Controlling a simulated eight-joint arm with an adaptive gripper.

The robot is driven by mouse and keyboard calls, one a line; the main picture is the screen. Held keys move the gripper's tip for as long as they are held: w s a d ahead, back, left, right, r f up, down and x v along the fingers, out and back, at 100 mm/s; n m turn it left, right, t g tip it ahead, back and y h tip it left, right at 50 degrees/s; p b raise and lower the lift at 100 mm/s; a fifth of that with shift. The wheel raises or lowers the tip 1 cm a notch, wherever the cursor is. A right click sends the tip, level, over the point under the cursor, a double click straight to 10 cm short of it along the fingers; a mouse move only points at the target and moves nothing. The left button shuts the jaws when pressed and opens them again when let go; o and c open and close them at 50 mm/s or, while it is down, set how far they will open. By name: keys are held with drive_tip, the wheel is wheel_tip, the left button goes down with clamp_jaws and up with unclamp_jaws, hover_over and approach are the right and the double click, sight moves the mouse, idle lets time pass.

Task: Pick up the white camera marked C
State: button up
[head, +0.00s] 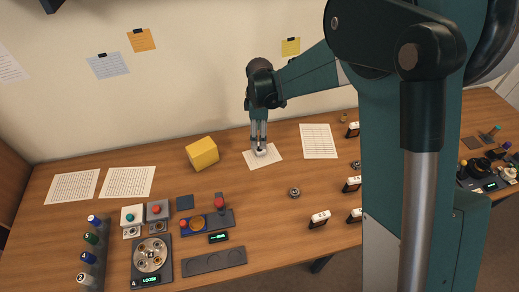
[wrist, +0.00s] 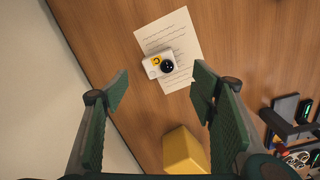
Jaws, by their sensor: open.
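The white camera (wrist: 152,66) is small, with a yellow round mark that seems to bear a C and a black lens on one side. It lies on a printed white sheet (wrist: 178,27) on the wooden table. In the head view the camera (head: 261,153) shows just below my fingertips, partly hidden by them. My gripper (head: 258,143) points down at it, open and empty. In the wrist view my gripper (wrist: 160,88) has its two green-padded fingers wide apart, and the camera lies beyond the tips, between their lines.
A yellow block (head: 202,153) stands left of the sheet; it also shows in the wrist view (wrist: 184,150). Panels with knobs and a dial (head: 150,257) lie front left. Several small white-topped items (head: 319,219) stand at right. The table around the sheet is mostly clear.

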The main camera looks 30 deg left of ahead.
drive_tip(key=shift+f, duration=1.25)
drive_tip(key=shift+f+b, duration=0.55)
drive_tip(key=shift+f, duration=2.05)
drive_tip(key=c, duration=0.9)
